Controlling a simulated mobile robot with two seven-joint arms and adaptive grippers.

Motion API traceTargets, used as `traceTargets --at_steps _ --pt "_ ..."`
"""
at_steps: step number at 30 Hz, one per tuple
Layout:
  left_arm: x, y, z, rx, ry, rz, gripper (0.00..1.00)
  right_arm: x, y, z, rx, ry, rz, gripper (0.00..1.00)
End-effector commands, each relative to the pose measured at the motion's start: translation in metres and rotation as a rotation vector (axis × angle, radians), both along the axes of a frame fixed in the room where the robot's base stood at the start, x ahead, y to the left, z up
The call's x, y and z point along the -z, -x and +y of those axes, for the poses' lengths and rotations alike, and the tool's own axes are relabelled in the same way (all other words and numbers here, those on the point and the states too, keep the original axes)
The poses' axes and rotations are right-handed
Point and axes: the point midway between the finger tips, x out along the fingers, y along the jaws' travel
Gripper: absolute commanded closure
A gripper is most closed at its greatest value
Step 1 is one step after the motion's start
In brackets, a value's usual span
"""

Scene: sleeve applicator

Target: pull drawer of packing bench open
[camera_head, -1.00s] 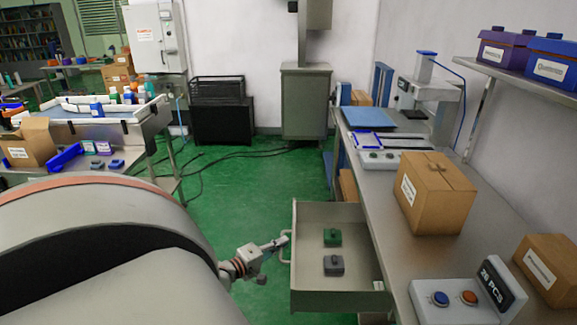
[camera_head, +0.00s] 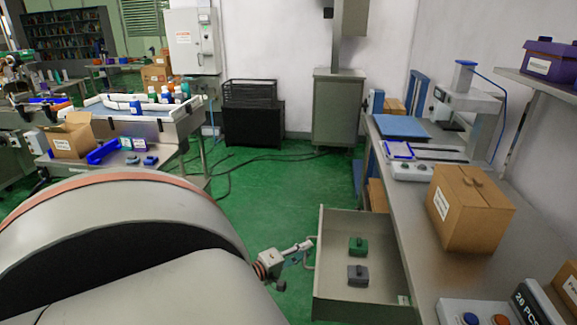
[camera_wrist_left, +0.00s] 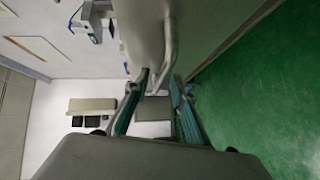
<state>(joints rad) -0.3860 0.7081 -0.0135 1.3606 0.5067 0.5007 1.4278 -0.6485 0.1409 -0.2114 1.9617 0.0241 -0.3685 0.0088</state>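The drawer (camera_head: 335,292) of the packing bench (camera_head: 413,235) stands pulled out, and its inside shows in the head view. A green block (camera_head: 357,246) and a grey block (camera_head: 357,275) lie in it. Its bar handle (camera_head: 309,254) is on the left-hand front face. My left gripper (camera_head: 304,252) is at the handle. In the left wrist view the handle (camera_wrist_left: 169,45) runs down between the two spread fingers (camera_wrist_left: 159,82); contact is unclear. My right gripper is out of view.
A cardboard box (camera_head: 470,208), a blue-plated device (camera_head: 402,127) and a button panel (camera_head: 485,312) stand on the bench. Green floor (camera_head: 270,200) is clear left of the drawer. A side table (camera_head: 120,165) with bottles stands at the left.

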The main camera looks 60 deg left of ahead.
Motion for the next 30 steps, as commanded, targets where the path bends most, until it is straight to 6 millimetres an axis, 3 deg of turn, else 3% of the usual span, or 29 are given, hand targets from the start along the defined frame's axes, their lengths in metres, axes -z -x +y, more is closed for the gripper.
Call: traceTargets --at_steps 16,22,30 --pt "-0.012 0.091 -0.008 0.000 0.000 0.003 0.75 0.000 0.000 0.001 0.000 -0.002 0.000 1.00" --pt "-0.015 0.105 -0.009 -0.001 0.000 0.000 0.75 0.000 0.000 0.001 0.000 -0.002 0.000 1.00" --pt "-0.015 0.107 -0.009 -0.001 0.000 0.000 0.75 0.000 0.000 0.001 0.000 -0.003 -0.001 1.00"
